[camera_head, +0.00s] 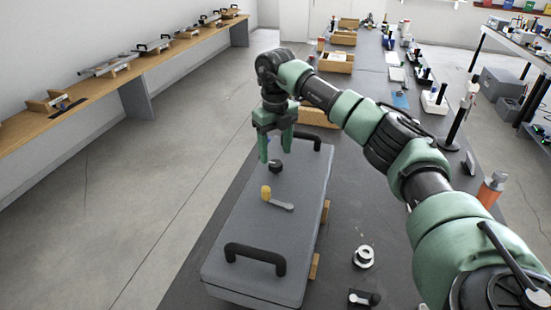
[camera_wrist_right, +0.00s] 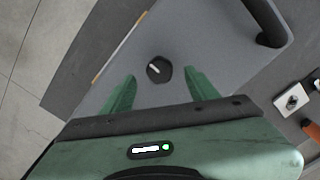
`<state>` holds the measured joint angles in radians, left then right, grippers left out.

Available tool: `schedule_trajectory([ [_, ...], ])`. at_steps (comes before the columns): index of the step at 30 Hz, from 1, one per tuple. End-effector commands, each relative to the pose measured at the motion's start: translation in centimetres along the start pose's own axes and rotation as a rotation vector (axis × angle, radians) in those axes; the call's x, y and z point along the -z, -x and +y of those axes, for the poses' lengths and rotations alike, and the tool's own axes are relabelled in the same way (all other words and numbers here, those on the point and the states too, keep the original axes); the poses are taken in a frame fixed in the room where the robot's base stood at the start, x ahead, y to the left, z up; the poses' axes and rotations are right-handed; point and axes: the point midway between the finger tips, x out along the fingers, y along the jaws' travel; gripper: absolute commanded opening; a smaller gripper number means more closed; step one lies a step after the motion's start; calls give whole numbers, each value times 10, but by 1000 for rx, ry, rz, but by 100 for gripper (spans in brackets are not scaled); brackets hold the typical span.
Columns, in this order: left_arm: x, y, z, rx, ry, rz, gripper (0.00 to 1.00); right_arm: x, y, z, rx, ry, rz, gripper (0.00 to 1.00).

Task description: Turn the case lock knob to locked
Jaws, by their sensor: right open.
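A grey case (camera_head: 259,237) lies on the dark table, with a black handle at each end. A small black knob (camera_head: 275,166) sits on its top; it also shows in the right wrist view (camera_wrist_right: 159,69) as a black disc with a white pointer mark. A yellow knob with a grey lever (camera_head: 277,199) is on the same top, nearer to me. My right gripper (camera_head: 276,152) is open, pointing down above the black knob. In the right wrist view its fingertips (camera_wrist_right: 160,75) are on either side of the knob, apart from it. My left gripper is not in view.
A white ring-shaped part (camera_head: 364,256) and a small black-handled part (camera_head: 363,297) lie right of the case. Trays and tools line the far table. Floor is clear on the left.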

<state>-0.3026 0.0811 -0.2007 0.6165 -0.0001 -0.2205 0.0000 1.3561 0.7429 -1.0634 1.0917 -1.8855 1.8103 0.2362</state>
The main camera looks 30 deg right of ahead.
Motion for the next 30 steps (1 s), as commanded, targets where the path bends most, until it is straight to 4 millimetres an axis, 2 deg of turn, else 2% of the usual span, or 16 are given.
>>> schedule_trajectory([
  [4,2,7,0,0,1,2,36,1,-21,0,-1,-1,4,59],
  [9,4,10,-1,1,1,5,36,1,-36,0,-1,-1,2,59],
  [17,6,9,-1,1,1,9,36,0,-38,0,0,0,0,59],
  [18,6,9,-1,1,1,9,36,0,-38,0,0,0,0,56],
  [20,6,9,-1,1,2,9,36,0,-38,0,0,0,0,40],
  [24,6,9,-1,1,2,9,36,0,-38,0,0,0,0,1],
  [30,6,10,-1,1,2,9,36,0,-38,0,-1,-8,0,0],
])
